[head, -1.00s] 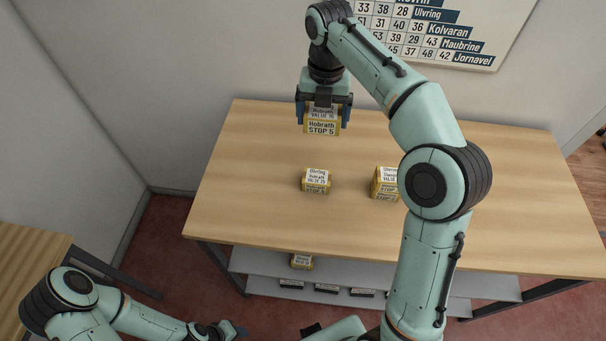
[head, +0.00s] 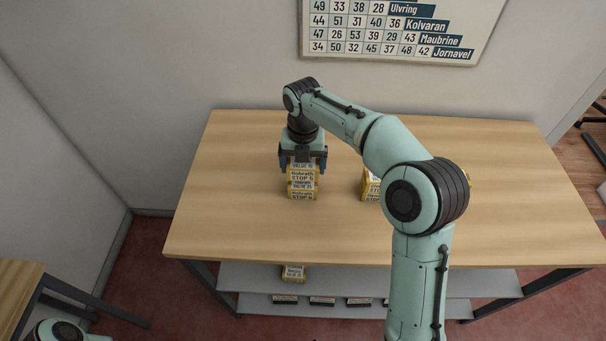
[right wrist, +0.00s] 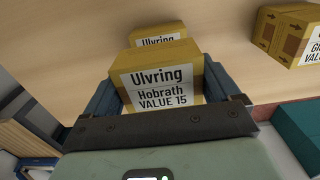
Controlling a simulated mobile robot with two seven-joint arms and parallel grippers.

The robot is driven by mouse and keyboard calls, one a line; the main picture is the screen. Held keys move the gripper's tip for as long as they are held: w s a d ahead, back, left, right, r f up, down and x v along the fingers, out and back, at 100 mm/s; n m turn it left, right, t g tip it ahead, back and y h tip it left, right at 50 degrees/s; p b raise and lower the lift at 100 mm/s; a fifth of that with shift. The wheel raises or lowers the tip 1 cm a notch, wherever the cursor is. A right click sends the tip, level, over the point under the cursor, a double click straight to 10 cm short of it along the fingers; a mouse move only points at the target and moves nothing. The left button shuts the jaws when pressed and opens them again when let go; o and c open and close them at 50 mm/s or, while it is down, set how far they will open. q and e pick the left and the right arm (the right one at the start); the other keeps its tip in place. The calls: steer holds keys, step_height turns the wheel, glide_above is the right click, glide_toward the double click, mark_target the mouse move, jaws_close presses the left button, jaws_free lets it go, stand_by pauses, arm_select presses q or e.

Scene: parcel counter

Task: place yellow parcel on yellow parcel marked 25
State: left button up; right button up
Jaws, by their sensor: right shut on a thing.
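My right gripper (head: 303,163) is shut on a yellow parcel (head: 303,174), which also shows between the fingers in the right wrist view (right wrist: 160,75). Its label there reads Ulvring, Hobrath, VALUE 15. In the head view the held parcel is directly over a second yellow parcel (head: 302,192) on the table, whose small label seems to read VALUE 25. The two look touching or nearly so; I cannot tell whether a gap is left. In the right wrist view the lower parcel (right wrist: 158,40) is mostly hidden behind the held one. My left gripper is out of view.
Another yellow parcel (head: 370,187) stands to the right, partly hidden by my right arm. The wooden table (head: 235,225) is clear on its left side. A shelf below (head: 245,277) holds a parcel (head: 293,272) and several dark-fronted items. A number chart (head: 390,28) hangs behind.

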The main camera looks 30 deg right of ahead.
mark_target(303, 174)
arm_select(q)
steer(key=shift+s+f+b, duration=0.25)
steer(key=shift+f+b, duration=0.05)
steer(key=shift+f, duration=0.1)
arm_select(e)
steer(key=shift+f, duration=1.9)
steer(key=shift+f, duration=0.1)
steer(key=o, duration=0.9)
steer(key=shift+f, duration=0.1)
steer(key=shift+c, duration=0.2)
step_height(303, 174, up, 12)
steer(key=p, duration=0.2)
steer(key=shift+r+p, duration=0.2)
steer(key=shift+p, duration=0.1)
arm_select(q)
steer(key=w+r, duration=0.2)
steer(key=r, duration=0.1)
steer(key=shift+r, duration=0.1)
